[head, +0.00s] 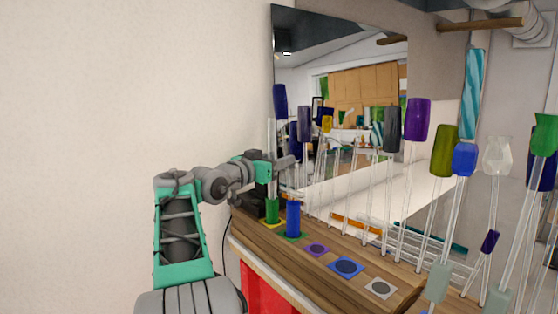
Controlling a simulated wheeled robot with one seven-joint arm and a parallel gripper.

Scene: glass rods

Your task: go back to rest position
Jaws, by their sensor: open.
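My gripper (281,172) is at the end of my arm, above the left end of a wooden shelf (330,289). It is open and seems to hold nothing, though its fingers are small and dark here. A green glass cylinder (272,211) stands upright on a yellow mark just below it. A blue glass cylinder (292,219) stands upright on a green mark to the right. I cannot tell whether the gripper touches the green cylinder.
Purple (318,249), blue (346,266) and grey (381,288) marks on the shelf are bare. Several clear rods topped with coloured glass, including a purple one (417,120), stand behind and right. A mirror (345,75) hangs behind. The left wall (100,110) side is clear.

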